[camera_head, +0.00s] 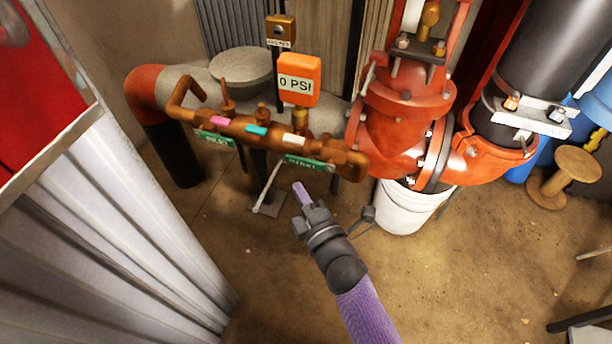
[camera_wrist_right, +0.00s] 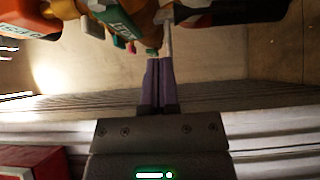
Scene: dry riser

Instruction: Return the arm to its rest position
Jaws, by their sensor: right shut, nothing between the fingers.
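My right gripper (camera_head: 301,192) reaches in from the bottom of the head view on its purple and black arm. Its purple fingers are together with nothing between them. In the right wrist view the shut fingers (camera_wrist_right: 159,75) point toward the pipework. In the head view they are below and in front of the copper pipe manifold (camera_head: 265,135) and seem apart from it. An orange tag reading "0 PSI" (camera_head: 299,80) stands over the manifold. My left gripper is not in view.
Red valve pipework (camera_head: 395,135) stands right of the manifold above a white bucket (camera_head: 405,205). A pale corrugated panel (camera_head: 110,220) fills the left side. A wooden spool (camera_head: 570,175) stands at the right. The floor (camera_head: 480,270) at lower right is mostly clear.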

